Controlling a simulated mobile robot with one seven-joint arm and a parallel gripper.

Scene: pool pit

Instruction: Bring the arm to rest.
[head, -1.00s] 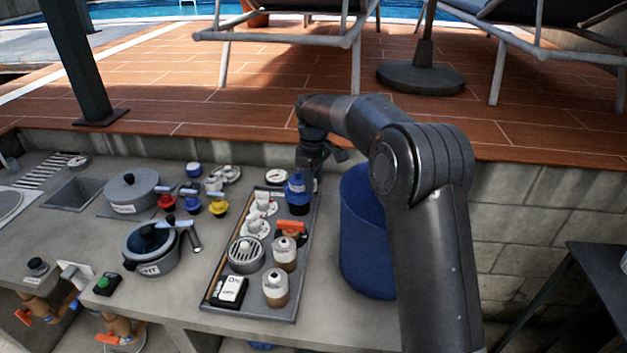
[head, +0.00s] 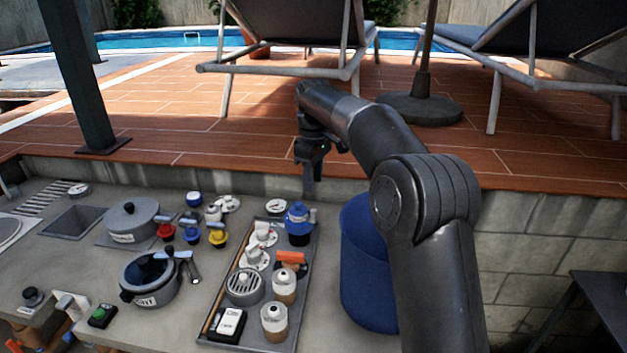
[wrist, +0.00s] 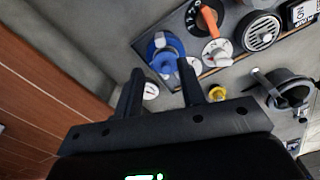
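My gripper (head: 311,182) hangs from my raised arm, above the back edge of the counter (head: 60,240). In the wrist view its two fingers (wrist: 160,88) stand apart with nothing held between them. A blue-capped fitting (head: 298,226) stands at the back end of the grey tray (head: 250,343), below my gripper and apart from it. It also shows in the wrist view (wrist: 163,58), beyond the fingertips.
The tray also holds several fittings and two capped jars (head: 275,322). A blue bin (head: 367,275) stands right of it, beside my arm. Pots (head: 150,281) and coloured valves (head: 192,235) are left. A raised tiled deck (head: 200,125) with loungers lies behind.

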